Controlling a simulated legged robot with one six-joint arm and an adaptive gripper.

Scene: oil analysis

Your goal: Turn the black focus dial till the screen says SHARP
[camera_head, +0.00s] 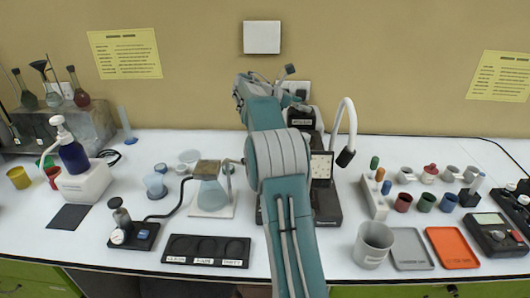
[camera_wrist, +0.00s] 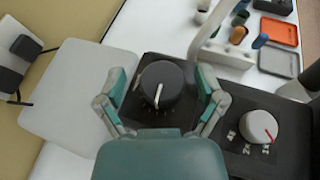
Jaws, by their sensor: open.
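In the wrist view the black focus dial (camera_wrist: 170,88) has a white pointer line and sits on a dark panel. My gripper (camera_wrist: 162,82) is open, with one finger on each side of the dial. I see gaps between the fingers and the dial, and cannot tell how far down the fingertips reach. In the head view my arm covers the dial and much of the dark instrument. A pale screen or panel (camera_head: 321,165) shows beside my arm, but its text is too small to read.
A light grey knob (camera_wrist: 259,127) with a red mark sits to the right of the dial, near my right finger. A white curved lamp (camera_head: 346,120) rises beside the instrument. A grey cup (camera_head: 373,243) and an orange tray (camera_head: 452,247) stand to the right.

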